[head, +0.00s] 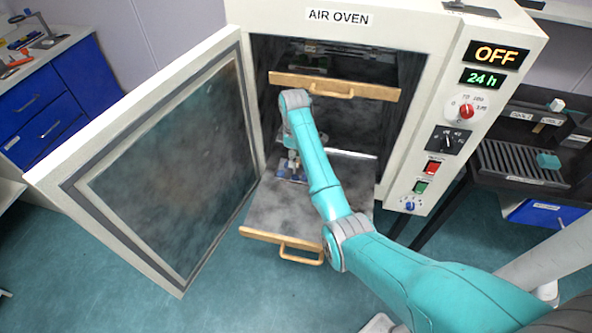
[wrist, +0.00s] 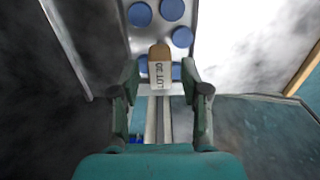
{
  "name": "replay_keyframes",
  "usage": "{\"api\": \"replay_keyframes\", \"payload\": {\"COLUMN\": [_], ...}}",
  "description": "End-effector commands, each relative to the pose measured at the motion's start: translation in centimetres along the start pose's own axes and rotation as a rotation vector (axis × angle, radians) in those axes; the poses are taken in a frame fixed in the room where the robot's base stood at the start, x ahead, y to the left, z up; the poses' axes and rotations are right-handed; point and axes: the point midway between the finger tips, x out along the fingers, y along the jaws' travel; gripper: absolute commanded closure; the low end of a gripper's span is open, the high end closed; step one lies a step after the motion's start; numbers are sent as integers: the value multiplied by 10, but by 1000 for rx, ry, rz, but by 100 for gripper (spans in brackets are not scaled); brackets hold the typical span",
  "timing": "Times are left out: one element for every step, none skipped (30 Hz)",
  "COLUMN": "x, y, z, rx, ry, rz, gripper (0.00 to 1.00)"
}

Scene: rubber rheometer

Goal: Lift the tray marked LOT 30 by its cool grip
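The tray (wrist: 203,12) is a pale metal plate bearing several blue discs, seen at the top of the wrist view. A tan grip (wrist: 160,51) stands out from it, with a white label (wrist: 161,76) reading LOT 30 sideways. My gripper (wrist: 161,82) is open, with one finger on each side of the label and a gap at both sides. In the head view my gripper (head: 292,158) is inside the oven above the pulled-out lower shelf, where blue (head: 290,175) shows beneath it. My arm and gripper hide most of the tray there.
The air oven (head: 420,120) reads OFF, and its door (head: 150,160) stands open at left. The upper shelf (head: 335,86) is pushed in above my gripper. The lower shelf (head: 275,208) is pulled out, its front largely bare. A dark slatted rack (head: 515,160) stands at right.

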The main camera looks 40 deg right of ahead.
Motion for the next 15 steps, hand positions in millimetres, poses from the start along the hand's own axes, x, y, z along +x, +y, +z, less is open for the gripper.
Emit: {"api": "replay_keyframes", "payload": {"x": [0, 0, 0, 0, 0, 0, 0, 0, 0, -1, -1, -2, -3, -4, -6], "y": [0, 0, 0, 0, 0, 0, 0, 0, 0, 0, 0, 0, 0, 0, 0], "z": [0, 0, 0, 0, 0, 0, 0, 0, 0, 0, 0, 0, 0, 0, 0], "rx": [0, 0, 0, 0, 0, 0, 0, 0, 0, 0, 0, 0, 0, 0, 0], "ry": [0, 0, 0, 0, 0, 0, 0, 0, 0, 0, 0, 0, 0, 1, 0], "rz": [0, 0, 0, 0, 0, 0, 0, 0, 0, 0, 0, 1, 1, 1, 1], "gripper": [67, 74, 84, 92, 99, 100, 100, 100, 100, 100, 100, 100, 100, 100, 100]}}
